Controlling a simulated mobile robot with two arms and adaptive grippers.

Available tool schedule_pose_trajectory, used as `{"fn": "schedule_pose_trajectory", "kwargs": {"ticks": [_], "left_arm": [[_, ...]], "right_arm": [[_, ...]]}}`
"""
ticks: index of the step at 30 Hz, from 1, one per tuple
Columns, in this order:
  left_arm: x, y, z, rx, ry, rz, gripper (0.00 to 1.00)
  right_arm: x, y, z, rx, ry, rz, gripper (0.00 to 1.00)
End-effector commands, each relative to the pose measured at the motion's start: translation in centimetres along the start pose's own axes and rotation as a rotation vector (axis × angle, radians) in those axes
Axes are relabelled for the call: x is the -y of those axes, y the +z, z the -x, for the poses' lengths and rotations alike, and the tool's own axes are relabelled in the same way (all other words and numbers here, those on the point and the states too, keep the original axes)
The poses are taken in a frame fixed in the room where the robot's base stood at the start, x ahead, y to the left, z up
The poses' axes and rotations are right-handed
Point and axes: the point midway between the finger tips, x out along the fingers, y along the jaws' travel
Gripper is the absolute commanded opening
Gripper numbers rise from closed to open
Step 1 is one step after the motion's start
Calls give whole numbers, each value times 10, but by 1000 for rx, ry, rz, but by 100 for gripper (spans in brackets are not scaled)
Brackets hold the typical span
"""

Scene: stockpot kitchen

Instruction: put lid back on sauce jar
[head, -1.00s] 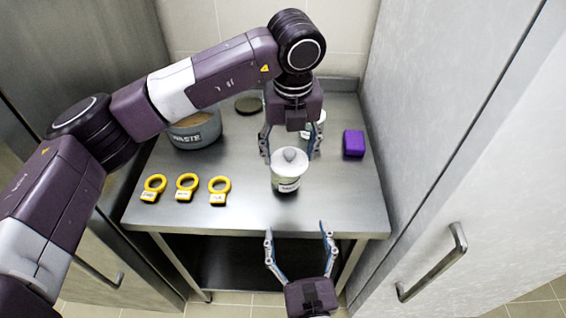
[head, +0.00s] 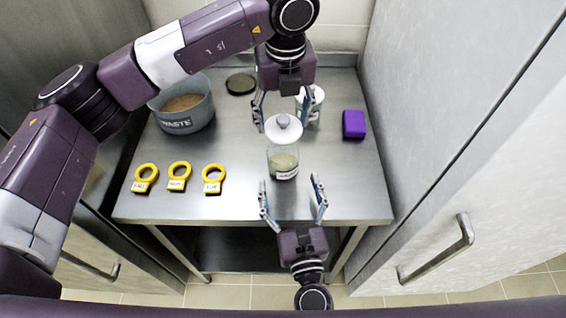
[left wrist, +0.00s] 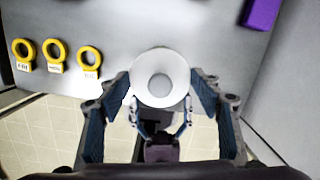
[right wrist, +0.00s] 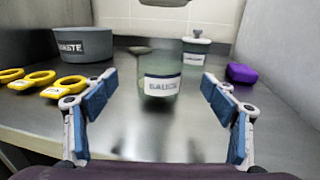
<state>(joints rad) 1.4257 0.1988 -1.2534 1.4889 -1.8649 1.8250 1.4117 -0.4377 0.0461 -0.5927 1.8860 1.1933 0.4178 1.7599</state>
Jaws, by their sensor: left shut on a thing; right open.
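The sauce jar (head: 283,163), clear with a white label, stands on the steel table, and its label faces my right gripper in the right wrist view (right wrist: 161,88). My left gripper (head: 282,118) is shut on a round white lid (head: 283,128) with a knob. The lid also shows between the fingers in the left wrist view (left wrist: 160,78). My right gripper (head: 291,185) is open and empty, low at the jar's near side.
A grey waste pot (head: 184,108) stands at the left, with a dark disc (head: 241,84) behind it. Several yellow ring tags (head: 179,176) lie at the front left. A second, lidded jar (head: 313,106) and a purple block (head: 354,124) are at the right. Tall cabinets flank the table.

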Motion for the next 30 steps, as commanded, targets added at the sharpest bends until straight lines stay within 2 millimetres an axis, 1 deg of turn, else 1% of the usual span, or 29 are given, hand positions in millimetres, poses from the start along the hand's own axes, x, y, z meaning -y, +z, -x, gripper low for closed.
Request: {"fn": "schedule_pose_trajectory", "kwargs": {"ticks": [1, 6, 9, 13, 18, 26, 27, 30], "left_arm": [[0, 0, 0, 0, 0, 0, 41], [0, 0, 0, 0, 0, 0, 41], [0, 0, 0, 0, 0, 0, 41], [0, 0, 0, 0, 0, 0, 41], [0, 0, 0, 0, 0, 0, 41], [0, 0, 0, 0, 0, 0, 41], [0, 0, 0, 0, 0, 0, 41], [0, 0, 0, 0, 0, 0, 41]], "right_arm": [[0, 1, -12, 3, -2, -1, 78], [0, 1, -44, 2, -2, -1, 78], [0, 1, -60, 2, -1, -1, 78], [0, 1, -75, 1, 0, -1, 78], [0, 0, -83, 0, 1, -1, 78], [0, 0, -84, 0, 1, 0, 78], [0, 0, -84, 0, 1, 0, 77], [0, 0, -84, 0, 1, 0, 66]]}}
